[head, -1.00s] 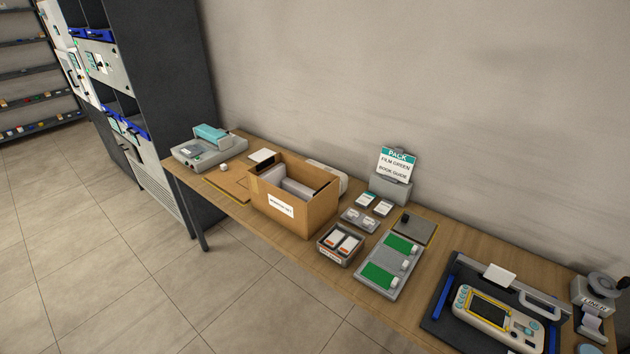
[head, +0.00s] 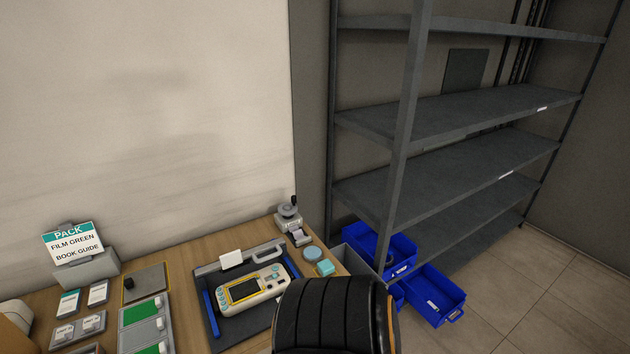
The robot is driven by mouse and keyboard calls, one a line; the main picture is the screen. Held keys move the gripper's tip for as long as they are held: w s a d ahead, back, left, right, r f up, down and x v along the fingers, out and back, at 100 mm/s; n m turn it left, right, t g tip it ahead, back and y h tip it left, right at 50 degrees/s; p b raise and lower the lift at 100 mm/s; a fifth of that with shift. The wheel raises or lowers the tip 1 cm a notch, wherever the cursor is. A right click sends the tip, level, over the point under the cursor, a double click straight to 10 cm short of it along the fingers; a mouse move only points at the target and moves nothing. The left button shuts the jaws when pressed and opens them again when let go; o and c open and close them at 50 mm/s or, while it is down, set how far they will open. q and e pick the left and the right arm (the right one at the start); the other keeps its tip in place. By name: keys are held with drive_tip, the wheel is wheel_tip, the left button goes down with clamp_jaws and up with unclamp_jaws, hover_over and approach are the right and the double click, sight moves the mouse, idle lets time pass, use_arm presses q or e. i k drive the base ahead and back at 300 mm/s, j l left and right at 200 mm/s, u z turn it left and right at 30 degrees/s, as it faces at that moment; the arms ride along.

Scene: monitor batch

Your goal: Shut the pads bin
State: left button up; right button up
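Blue bins show at the lower middle of the head view, by the foot of the grey shelf rack. One blue bin (head: 400,254) sits close to the table's right end. Another blue bin (head: 436,298) lies lower and to the right, its open top facing up. Part of a further blue piece shows between them. I cannot read a label on any, so I cannot tell which, if any, is the pads bin. Neither of my grippers is in view. A black ribbed part at the bottom centre, likely my own arm, hides some of the table edge.
The wooden table (head: 190,250) holds a handheld device (head: 252,289) on a dark tray, a label printer (head: 290,220), a green-and-grey board (head: 146,325) and a PACK sign (head: 73,243). The grey rack's shelves (head: 460,110) look empty. Floor at the right (head: 570,290) is clear.

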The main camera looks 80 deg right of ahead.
sight(425, 284)
drive_tip(key=z, duration=3.95)
drive_tip(key=u, duration=0.5)
drive_tip(key=i+l+u, duration=0.2)
drive_tip(key=u, duration=0.3)
drive_tip(key=i+l+u, duration=0.15)
drive_tip(key=l+u, duration=0.3)
drive_tip(key=i+l+u, duration=0.15)
drive_tip(key=u, duration=0.35)
drive_tip(key=l+u, duration=0.55)
drive_tip(key=l, duration=0.6)
drive_tip(key=l+u, duration=0.1)
drive_tip(key=l, duration=0.6)
drive_tip(key=k+l+u, duration=0.1)
drive_tip(key=l, duration=0.6)
drive_tip(key=k+l+u, duration=0.1)
drive_tip(key=l, duration=0.55)
